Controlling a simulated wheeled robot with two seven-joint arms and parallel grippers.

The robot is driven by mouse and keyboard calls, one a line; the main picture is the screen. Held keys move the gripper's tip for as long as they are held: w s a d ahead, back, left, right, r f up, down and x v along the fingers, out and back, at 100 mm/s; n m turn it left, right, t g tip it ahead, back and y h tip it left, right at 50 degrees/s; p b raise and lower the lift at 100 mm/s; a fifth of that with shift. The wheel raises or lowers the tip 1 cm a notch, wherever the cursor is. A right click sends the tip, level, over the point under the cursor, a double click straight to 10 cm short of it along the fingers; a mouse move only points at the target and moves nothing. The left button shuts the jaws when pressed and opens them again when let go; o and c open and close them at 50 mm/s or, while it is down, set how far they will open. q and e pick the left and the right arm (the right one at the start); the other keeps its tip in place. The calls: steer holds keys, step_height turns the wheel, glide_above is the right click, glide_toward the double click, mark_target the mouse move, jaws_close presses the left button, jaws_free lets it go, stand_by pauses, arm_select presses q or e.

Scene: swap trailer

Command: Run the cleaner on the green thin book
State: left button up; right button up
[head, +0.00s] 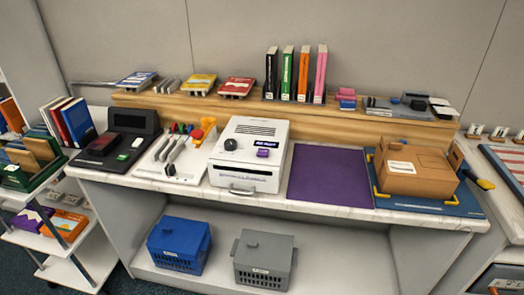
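A thin green book (287,73) stands upright on the wooden ledge at the back, between a black book (271,73) and an orange book (304,74). A pink book (320,74) stands at the right end of this row. A white boxy machine (233,167), which looks like the cleaner, stands on the counter below and left of the books. It has top vents, a dark knob (230,145), a small lit purple display (270,142), a purple button (263,153) and a front handle. I cannot tell if it is running. Neither of my grippers is in view.
A bare purple mat (329,177) lies right of the machine. Further right a cardboard box (411,175) sits on a blue board with yellow corners. A tool board (172,160) and a black device (112,147) are to the left. Blue (179,246) and grey (263,262) crates stand below.

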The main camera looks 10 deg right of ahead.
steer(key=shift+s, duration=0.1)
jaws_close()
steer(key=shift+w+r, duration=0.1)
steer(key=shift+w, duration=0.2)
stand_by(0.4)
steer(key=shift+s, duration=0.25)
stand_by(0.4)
